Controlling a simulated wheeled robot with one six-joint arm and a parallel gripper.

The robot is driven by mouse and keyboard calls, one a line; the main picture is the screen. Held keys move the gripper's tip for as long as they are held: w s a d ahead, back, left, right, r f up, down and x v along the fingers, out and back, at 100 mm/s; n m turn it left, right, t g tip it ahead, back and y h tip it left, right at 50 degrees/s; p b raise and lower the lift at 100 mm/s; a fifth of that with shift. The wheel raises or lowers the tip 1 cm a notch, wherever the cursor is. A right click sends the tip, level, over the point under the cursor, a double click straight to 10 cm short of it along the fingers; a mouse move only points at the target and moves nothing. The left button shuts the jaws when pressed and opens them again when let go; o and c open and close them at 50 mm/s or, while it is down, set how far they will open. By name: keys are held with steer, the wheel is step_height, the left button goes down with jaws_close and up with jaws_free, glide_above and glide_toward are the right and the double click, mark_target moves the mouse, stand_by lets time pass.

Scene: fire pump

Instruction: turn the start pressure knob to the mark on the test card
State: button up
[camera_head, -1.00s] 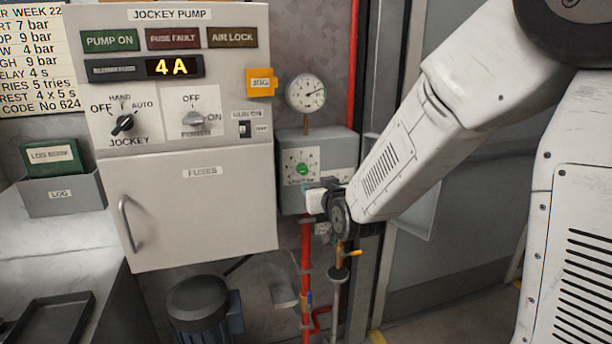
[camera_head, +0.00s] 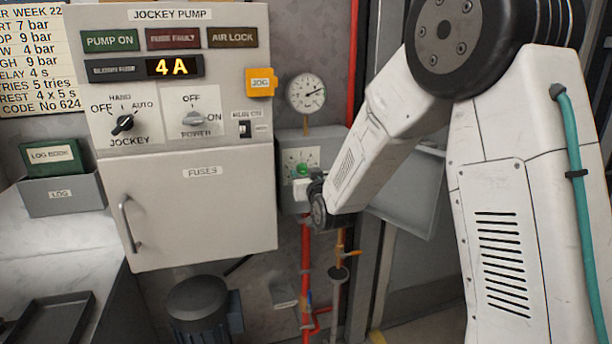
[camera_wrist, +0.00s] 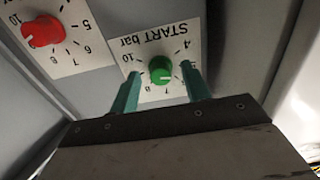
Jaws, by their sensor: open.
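The green start pressure knob (camera_wrist: 160,70) sits on a white dial plate marked "START bar" (camera_wrist: 150,40), which appears upside down in the wrist view. A pale pointer line shows on the knob, on its lower side in that view. My gripper (camera_wrist: 162,82) is open, with one teal finger on each side of the knob; I cannot tell whether either touches it. In the head view the green knob (camera_head: 302,170) shows on the grey box, with my wrist just below and right of it. The test card (camera_head: 30,55) is at the upper left, partly cut off; one line ends "RT 7 bar".
A red knob (camera_wrist: 42,32) on its own dial is beside the green one. A pressure gauge (camera_head: 306,93) is above the grey box (camera_head: 335,143). The jockey pump cabinet (camera_head: 190,215) stands left, and red pipes (camera_head: 306,250) run below the box.

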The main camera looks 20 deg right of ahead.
steer(key=shift+c, duration=0.4)
steer(key=c, duration=0.9)
steer(key=shift+m, duration=0.4)
steer(key=m, duration=0.3)
steer(key=shift+m, duration=0.3)
steer(key=m, duration=0.3)
steer(key=shift+m, duration=0.4)
steer(key=m, duration=0.3)
steer(key=shift+a+m, duration=0.1)
steer(key=shift+m, duration=0.2)
steer(key=shift+r+m, duration=0.1)
steer(key=shift+m, duration=1.8)
